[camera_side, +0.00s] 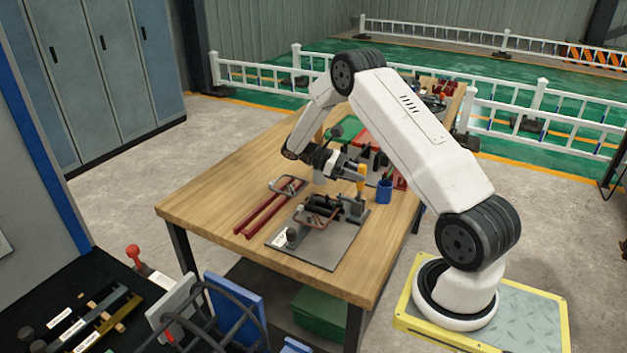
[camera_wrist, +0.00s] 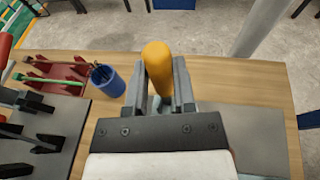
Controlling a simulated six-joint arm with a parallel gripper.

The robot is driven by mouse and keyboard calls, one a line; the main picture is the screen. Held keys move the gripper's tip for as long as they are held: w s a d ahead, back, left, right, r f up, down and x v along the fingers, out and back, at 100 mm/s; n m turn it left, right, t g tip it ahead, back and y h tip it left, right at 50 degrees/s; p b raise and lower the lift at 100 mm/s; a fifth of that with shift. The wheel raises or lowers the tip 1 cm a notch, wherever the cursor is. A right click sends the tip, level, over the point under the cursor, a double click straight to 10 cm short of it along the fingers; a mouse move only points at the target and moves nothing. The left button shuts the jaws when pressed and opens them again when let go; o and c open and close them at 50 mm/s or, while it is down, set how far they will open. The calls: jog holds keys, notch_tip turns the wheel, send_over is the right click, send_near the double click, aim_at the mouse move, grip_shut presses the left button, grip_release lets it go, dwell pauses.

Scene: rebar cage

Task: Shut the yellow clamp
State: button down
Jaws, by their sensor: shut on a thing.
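The yellow clamp handle (camera_side: 361,174) stands roughly upright at the back of the grey base plate (camera_side: 318,252) on the table. In the wrist view the handle (camera_wrist: 158,58) lies between the two fingers of my gripper (camera_wrist: 160,88), its rounded end showing between them. My gripper (camera_side: 352,171) is shut on this handle in the side view, coming in from the left. The clamp's lower parts are small in the side view and hidden behind my gripper in the wrist view, so I cannot tell how its arm sits.
A blue cup (camera_side: 384,192) holding thin tools stands just right of the clamp. It also shows in the wrist view (camera_wrist: 108,82), near a red tray (camera_wrist: 58,76). Red rails (camera_side: 262,213) lie left of the plate. The table's left part (camera_side: 215,195) is clear.

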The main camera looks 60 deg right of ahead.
jog(key=shift+w, duration=0.25)
jog(key=c, duration=0.6)
grip_release()
jog(key=shift+w, duration=0.1)
jog(key=shift+o, duration=0.8)
notch_tip(320, 180, up, 8)
jog(key=w, duration=0.2)
jog(key=shift+w+a, duration=0.3)
jog(key=shift+a+f, duration=0.1)
jog(key=shift+f, duration=0.05)
